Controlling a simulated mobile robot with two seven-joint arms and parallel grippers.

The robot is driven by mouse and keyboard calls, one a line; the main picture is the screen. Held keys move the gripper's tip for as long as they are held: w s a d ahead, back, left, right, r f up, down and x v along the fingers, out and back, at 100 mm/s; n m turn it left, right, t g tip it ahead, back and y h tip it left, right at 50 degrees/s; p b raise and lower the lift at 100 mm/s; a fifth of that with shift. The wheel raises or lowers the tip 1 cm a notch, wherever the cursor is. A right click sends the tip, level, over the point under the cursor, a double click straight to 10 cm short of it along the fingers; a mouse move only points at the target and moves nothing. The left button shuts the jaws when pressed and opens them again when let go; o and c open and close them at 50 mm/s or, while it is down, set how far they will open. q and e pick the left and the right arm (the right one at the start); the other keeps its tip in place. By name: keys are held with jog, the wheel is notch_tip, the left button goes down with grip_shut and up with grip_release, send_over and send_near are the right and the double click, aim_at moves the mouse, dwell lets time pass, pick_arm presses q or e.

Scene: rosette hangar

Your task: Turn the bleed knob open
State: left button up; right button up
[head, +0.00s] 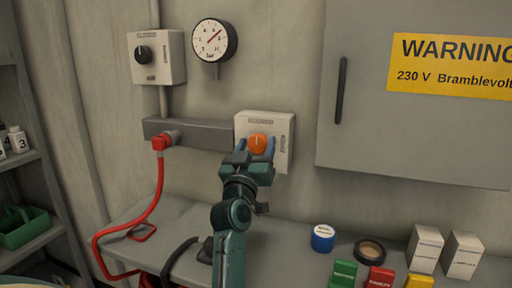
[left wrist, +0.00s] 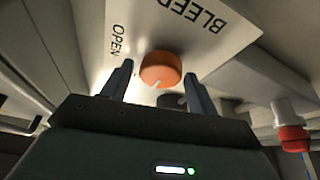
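The orange bleed knob (head: 257,143) sits on a pale box (head: 283,151) on the wall. In the left wrist view the knob (left wrist: 161,70) is on a white plate marked BLEED and OPEN (left wrist: 125,22), with a pale notch on its lower edge. My left gripper (head: 256,147) is in front of the box. In the left wrist view the left gripper (left wrist: 157,86) is open, one finger on each side of the knob, with gaps between fingers and knob. My right gripper is not in view.
A pressure gauge (head: 214,40) and a box with a black knob (head: 156,58) are up left. A red hose (head: 158,185) hangs left. A grey cabinet (head: 400,140) is right. Blue tape (head: 323,238) and several small boxes stand on the bench (head: 285,262) below.

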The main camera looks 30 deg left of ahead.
pick_arm(q)
jog(key=c, duration=0.8)
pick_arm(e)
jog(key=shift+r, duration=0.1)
